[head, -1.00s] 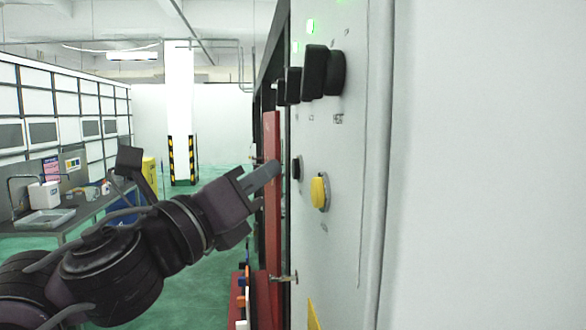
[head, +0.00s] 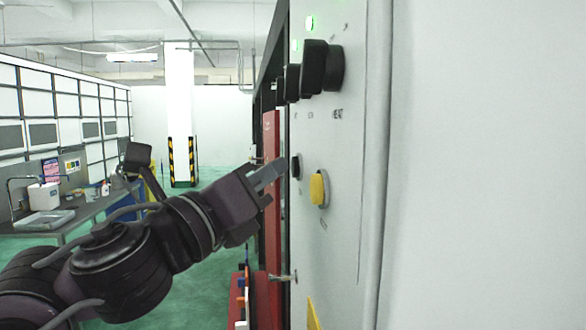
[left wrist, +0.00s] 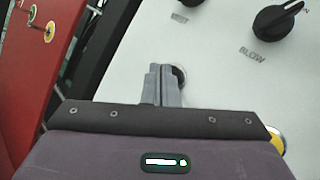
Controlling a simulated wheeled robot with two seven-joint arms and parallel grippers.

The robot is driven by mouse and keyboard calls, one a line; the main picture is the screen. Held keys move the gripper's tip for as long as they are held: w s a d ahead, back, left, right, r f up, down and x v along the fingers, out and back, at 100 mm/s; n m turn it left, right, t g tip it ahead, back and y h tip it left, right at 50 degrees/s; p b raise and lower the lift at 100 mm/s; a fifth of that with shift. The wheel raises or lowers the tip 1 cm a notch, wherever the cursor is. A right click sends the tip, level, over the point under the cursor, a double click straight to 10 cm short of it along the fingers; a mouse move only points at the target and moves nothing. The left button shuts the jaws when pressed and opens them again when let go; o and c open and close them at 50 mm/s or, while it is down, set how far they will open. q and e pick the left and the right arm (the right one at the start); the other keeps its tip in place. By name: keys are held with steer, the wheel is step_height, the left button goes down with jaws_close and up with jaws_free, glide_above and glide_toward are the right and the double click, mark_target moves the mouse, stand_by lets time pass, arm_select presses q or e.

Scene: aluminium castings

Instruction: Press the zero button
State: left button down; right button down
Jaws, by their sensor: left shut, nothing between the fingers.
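My left gripper (head: 280,168) is shut and empty, its fingertips close to a small black button (head: 295,167) on a light grey control panel (head: 345,150). In the left wrist view the shut fingers (left wrist: 162,72) point at a round button with a metal rim (left wrist: 180,76), which they partly cover. I cannot tell whether they touch it. A yellow button (head: 318,189) sits to the right of and below the black one. It shows partly behind the gripper in the left wrist view (left wrist: 276,139). I cannot read a zero label. My right gripper is not in view.
Black knobs (head: 321,67) stick out of the panel above the buttons, with green lights (head: 309,23) higher up. In the left wrist view, a black knob (left wrist: 278,18) is marked BLOW. A red panel (head: 271,190) stands left of the control panel. A bench (head: 75,220) is far left.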

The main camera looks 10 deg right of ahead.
arm_select(q)
steer(key=shift+d, duration=0.4)
stand_by(0.7)
stand_by(0.3)
steer(key=shift+a+b, duration=0.45)
steer(key=shift+a, duration=0.35)
steer(key=a+b, duration=0.1)
steer(key=a, duration=0.4)
stand_by(0.5)
